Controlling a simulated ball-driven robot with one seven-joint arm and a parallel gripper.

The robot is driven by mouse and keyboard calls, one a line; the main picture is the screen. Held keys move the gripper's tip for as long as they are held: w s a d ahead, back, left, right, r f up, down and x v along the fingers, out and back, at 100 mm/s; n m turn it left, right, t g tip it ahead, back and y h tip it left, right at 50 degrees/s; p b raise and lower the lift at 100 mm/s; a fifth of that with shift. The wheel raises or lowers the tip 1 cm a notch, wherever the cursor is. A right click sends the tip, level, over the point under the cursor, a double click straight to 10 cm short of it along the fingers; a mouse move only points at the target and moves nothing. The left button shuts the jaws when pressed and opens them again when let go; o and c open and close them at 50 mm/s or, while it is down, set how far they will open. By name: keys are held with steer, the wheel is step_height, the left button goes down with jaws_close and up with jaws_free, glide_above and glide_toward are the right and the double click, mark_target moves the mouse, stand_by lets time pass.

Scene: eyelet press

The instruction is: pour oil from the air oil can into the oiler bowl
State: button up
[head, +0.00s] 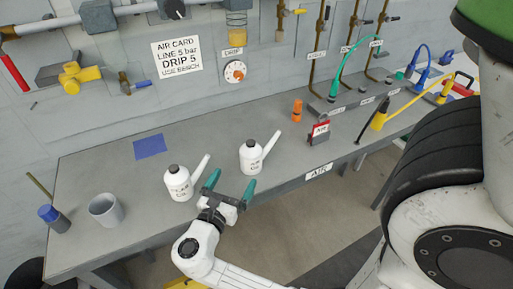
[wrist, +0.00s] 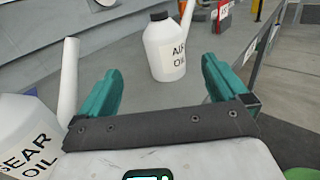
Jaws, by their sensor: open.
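The air oil can (head: 251,157), white with a dark cap and a slanted spout, stands upright on the bench. In the wrist view the can (wrist: 164,50), labelled AIR OIL, stands ahead, between the lines of my fingers. My gripper (head: 231,183) is open and empty, its two teal fingers short of the can near the bench's front edge. A similar gear oil can (head: 178,184) stands just left of my gripper; it also shows at the wrist view's left edge (wrist: 28,135). The oiler bowl, seemingly the clear amber-tinted cup (head: 236,20), hangs on the wall above the DRIP label.
A dial (head: 235,72) is on the wall. Hoses lie at right.

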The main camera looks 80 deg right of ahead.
mark_target(247, 161)
steer(key=d, duration=0.3)
steer(key=s+d+p, duration=0.1)
steer(key=d, duration=0.2)
steer(key=d+p, duration=0.1)
steer(key=d, duration=0.2)
steer(key=shift+s+d, duration=0.25)
steer(key=shift+s, duration=0.1)
steer(key=shift+d+f, duration=0.15)
steer(key=shift+d, duration=0.35)
steer(key=shift+c, duration=0.3)
steer(key=c, duration=1.3)
